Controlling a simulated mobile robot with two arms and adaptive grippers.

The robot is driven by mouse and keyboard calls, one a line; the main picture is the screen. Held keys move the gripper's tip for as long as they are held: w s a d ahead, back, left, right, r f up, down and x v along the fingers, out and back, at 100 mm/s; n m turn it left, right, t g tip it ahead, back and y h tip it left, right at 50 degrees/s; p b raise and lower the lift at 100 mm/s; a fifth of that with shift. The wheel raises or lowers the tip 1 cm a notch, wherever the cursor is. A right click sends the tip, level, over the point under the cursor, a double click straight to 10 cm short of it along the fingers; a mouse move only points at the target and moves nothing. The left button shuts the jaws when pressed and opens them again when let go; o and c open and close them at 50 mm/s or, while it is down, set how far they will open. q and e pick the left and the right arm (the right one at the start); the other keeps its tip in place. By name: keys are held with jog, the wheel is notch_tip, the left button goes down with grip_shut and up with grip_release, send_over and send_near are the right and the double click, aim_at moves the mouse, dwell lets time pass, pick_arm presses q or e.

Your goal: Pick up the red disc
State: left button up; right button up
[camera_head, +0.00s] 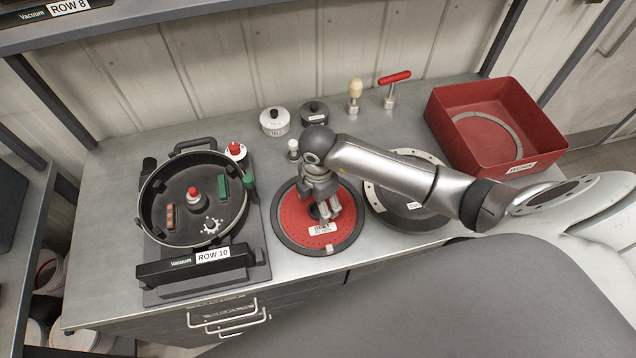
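The red disc (292,225) lies flat on a dark round base (287,245) in the middle of the bench. It has rings of small holes and a white barcode label (323,229) near its front edge. My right gripper (324,212) points down over the middle of the disc, at its dark hub. The gripper hides most of the hub, and I cannot tell whether its fingers touch it or have closed. My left gripper is out of view.
The open round meter housing (147,208), labelled ROW 10, stands left of the disc. A dark disc with a pale ring (376,200) lies right, under my arm. A red bin (545,140) stands back right. Small pots (275,121) and two handled tools (354,97) stand behind.

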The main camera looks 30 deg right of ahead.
jog(key=shift+f, duration=1.3)
jog(key=c, duration=1.1)
